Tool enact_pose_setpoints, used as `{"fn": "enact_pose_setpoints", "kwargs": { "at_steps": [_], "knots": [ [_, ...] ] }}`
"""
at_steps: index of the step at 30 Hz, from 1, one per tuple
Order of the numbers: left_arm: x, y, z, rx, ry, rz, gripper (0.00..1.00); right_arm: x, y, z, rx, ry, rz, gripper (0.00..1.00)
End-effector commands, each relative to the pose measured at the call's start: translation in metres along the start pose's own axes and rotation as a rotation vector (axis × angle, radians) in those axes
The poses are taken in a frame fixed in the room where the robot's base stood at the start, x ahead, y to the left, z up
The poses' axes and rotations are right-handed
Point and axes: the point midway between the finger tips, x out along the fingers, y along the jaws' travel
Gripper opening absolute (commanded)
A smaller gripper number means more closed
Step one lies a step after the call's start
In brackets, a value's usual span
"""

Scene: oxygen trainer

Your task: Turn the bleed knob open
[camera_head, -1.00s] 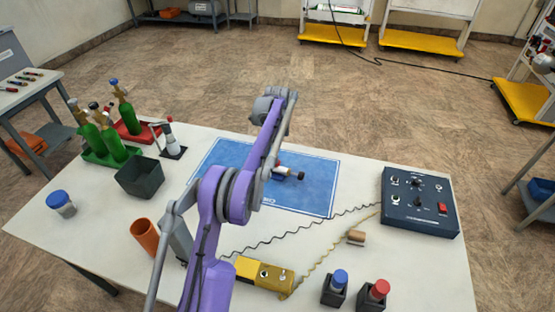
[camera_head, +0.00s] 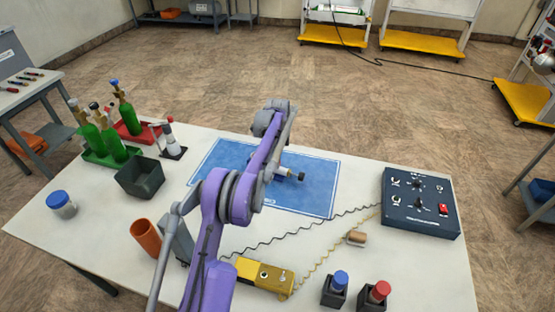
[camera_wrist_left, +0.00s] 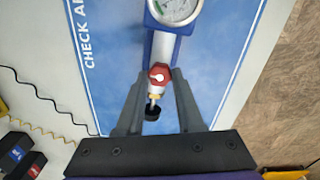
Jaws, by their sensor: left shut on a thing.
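The test device lies on the blue mat (camera_head: 318,190). In the left wrist view it shows a round dial gauge (camera_wrist_left: 175,8), a blue and white body, a red knob (camera_wrist_left: 160,73) and a black end piece (camera_wrist_left: 152,113). I take the red knob to be the bleed knob. My left gripper (camera_wrist_left: 161,78) reaches over the mat, its fingers shut on the red knob from both sides. In the head view my left arm hides most of the device; only its black end (camera_head: 301,177) shows clearly. My right gripper is out of view.
A blue control box (camera_head: 420,203) stands at the table's right. A dark green bin (camera_head: 140,178) and green cylinders (camera_head: 105,137) stand left.

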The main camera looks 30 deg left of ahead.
Motion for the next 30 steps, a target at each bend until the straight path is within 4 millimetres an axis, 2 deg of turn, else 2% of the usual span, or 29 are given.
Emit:
{"fn": "enact_pose_setpoints", "kwargs": {
  "at_steps": [14,20,30],
  "knots": [
    [-0.0003,-0.0002,0.0002,-0.054,0.000,0.000,0.00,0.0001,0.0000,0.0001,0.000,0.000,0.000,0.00],
    [-0.0003,-0.0005,0.0003,-0.177,0.000,0.000,0.00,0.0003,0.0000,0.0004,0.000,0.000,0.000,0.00],
    [-0.0005,-0.0012,0.0006,-0.489,0.000,0.000,0.00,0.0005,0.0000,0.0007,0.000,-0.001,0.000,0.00]
  ]
}}
